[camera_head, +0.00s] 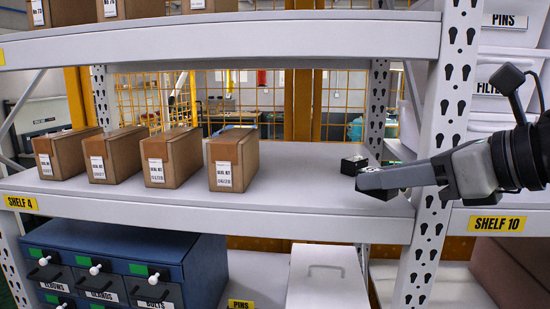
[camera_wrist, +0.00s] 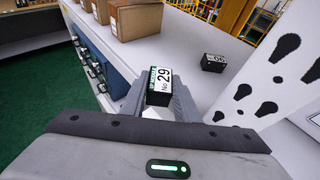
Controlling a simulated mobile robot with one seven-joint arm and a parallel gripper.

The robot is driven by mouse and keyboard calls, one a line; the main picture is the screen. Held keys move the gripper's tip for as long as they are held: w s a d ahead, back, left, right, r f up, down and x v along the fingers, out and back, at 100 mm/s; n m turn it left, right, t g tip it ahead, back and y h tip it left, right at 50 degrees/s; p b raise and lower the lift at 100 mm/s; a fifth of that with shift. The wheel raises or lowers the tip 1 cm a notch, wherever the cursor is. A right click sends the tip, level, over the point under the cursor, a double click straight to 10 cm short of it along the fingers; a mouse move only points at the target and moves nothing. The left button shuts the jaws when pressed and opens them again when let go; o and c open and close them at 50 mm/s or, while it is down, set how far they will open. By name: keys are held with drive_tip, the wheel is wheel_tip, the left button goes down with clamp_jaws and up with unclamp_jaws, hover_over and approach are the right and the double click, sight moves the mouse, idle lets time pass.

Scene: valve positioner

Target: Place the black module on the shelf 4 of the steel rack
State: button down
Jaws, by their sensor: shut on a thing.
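My gripper (camera_head: 368,182) is shut on a black module (camera_wrist: 158,84) with a white and green label reading "No 29", seen in the wrist view between the fingers (camera_wrist: 158,100). In the head view the near finger hides most of this module. The gripper reaches in from the right, over the front right part of shelf 4 (camera_head: 290,195), a white board with a yellow "SHELF 4" tag at its left. I cannot tell whether the held module touches the board. A second black module (camera_head: 354,165) stands on the shelf just behind; its label shows in the wrist view (camera_wrist: 214,62).
Several brown cartons (camera_head: 234,160) stand in a row on the left of shelf 4. A white perforated upright (camera_head: 440,140) is close to my gripper on the right. The shelf above (camera_head: 250,42) limits height. The board between cartons and modules is clear.

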drive_tip(key=p, duration=0.2)
hover_over(302, 186)
drive_tip(key=shift+s, duration=0.1)
drive_tip(key=shift+f+b, duration=0.55)
drive_tip(key=shift+f, duration=1.15)
drive_tip(key=shift+f, duration=0.2)
drive_tip(key=c, duration=1.4)
unclamp_jaws()
drive_tip(key=shift+o, duration=0.2)
drive_tip(key=shift+r, duration=0.1)
drive_tip(key=shift+r, duration=0.25)
drive_tip(key=v, duration=1.1)
drive_tip(key=shift+s+d, duration=0.25)
drive_tip(key=shift+d, duration=0.05)
